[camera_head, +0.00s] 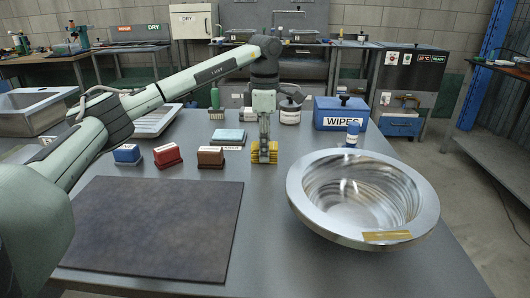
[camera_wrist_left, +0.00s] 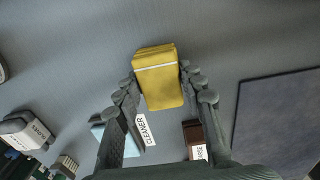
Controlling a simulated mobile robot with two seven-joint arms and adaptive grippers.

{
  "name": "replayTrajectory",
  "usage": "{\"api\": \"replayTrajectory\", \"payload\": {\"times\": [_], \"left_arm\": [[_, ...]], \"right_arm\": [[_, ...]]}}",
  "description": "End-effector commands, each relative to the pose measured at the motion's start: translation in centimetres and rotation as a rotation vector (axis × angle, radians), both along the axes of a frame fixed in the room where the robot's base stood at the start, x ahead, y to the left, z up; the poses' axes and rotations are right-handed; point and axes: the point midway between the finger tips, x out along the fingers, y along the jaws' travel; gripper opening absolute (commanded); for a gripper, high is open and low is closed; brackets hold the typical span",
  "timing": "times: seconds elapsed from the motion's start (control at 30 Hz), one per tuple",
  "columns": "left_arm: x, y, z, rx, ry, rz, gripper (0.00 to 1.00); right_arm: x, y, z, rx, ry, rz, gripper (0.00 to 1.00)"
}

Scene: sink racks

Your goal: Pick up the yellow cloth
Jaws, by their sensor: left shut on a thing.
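The yellow cloth (camera_wrist_left: 158,82) is a folded block with a pale stripe near one end. In the left wrist view it sits between the fingers of my left gripper (camera_wrist_left: 160,88), which touch it on both sides. In the head view the left gripper (camera_head: 265,150) points down, with the yellow cloth (camera_head: 258,152) at its fingertips, at or just above the grey table; I cannot tell if there is a gap. My right gripper is in neither view.
A brown block (camera_head: 211,157), a red block (camera_head: 167,156) and a light blue pad (camera_head: 228,137) lie left of the cloth. A dark mat (camera_head: 154,230) is in front. A metal bowl (camera_head: 312,215) stands right; a blue WIPES box (camera_head: 341,114) is behind.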

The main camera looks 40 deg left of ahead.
Motion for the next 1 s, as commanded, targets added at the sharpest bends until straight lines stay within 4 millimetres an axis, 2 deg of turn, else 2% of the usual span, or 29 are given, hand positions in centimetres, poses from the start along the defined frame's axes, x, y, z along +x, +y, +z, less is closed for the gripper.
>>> {"api": "replayTrajectory", "payload": {"times": [0.37,0.47,0.63,0.87,1.0], "left_arm": [[0.0,0.0,0.4,0.0,-0.001,0.0,0.14],[0.1,0.0,1.2,-0.001,-0.003,0.0,0.14],[0.1,-0.1,4.0,-0.002,-0.005,0.0,0.14],[-2.4,4.5,7.0,-0.001,-0.003,0.005,0.14],[-3.9,6.9,9.1,0.0,-0.002,0.004,0.14]], "right_arm": [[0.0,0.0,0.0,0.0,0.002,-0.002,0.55],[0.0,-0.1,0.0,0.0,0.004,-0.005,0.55],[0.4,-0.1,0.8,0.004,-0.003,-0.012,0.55],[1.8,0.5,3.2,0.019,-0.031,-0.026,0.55],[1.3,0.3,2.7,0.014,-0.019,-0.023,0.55]]}}
